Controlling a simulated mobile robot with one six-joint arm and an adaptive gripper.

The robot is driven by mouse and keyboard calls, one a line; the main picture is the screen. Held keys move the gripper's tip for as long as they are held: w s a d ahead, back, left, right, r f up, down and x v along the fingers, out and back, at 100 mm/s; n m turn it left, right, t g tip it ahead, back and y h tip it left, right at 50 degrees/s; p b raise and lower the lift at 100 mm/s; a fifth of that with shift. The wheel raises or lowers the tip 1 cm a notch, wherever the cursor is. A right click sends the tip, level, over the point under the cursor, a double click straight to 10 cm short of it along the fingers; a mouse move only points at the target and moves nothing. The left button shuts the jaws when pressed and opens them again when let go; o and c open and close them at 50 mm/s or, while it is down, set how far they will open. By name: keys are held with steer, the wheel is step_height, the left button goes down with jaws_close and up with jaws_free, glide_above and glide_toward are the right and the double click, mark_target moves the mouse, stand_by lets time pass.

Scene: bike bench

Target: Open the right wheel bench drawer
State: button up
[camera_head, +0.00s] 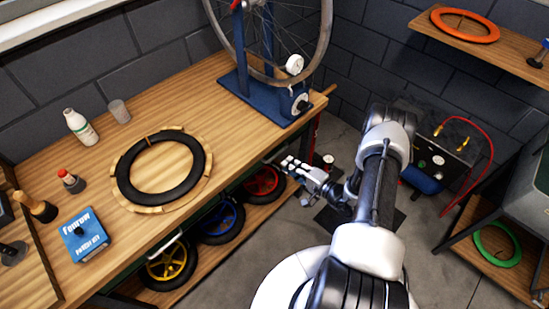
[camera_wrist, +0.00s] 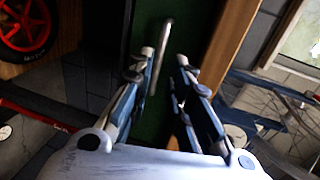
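The right drawer of the wheel bench has a green front (camera_wrist: 200,32) with a metal bar handle (camera_wrist: 166,38), seen close up in the wrist view. In the head view only a little of the green front shows under the bench top, and my gripper is close to it. My gripper (camera_wrist: 165,55) is open, its two fingers apart on either side of the handle's line. The handle shows between and beyond the fingertips; I cannot tell whether they touch it. The drawer looks shut. My gripper (camera_head: 282,162) is at the bench's right front edge in the head view.
The wooden bench top (camera_head: 225,125) carries a tire (camera_head: 160,170), a blue box (camera_head: 84,236), bottles and a wheel truing stand (camera_head: 262,92). Small wheels (camera_head: 220,220) sit on the lower shelf. A dark machine (camera_head: 440,150) stands to the right. Grey floor (camera_head: 240,270) lies clear before the bench.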

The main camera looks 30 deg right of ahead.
mark_target(275, 155)
steer(key=b+x, duration=0.1)
steer(key=x, duration=0.7)
steer(key=shift+w+a+b, duration=0.1)
steer(key=shift+w+b, duration=0.25)
steer(key=shift+b, duration=0.05)
steer(key=shift+c, duration=0.5)
jaws_close()
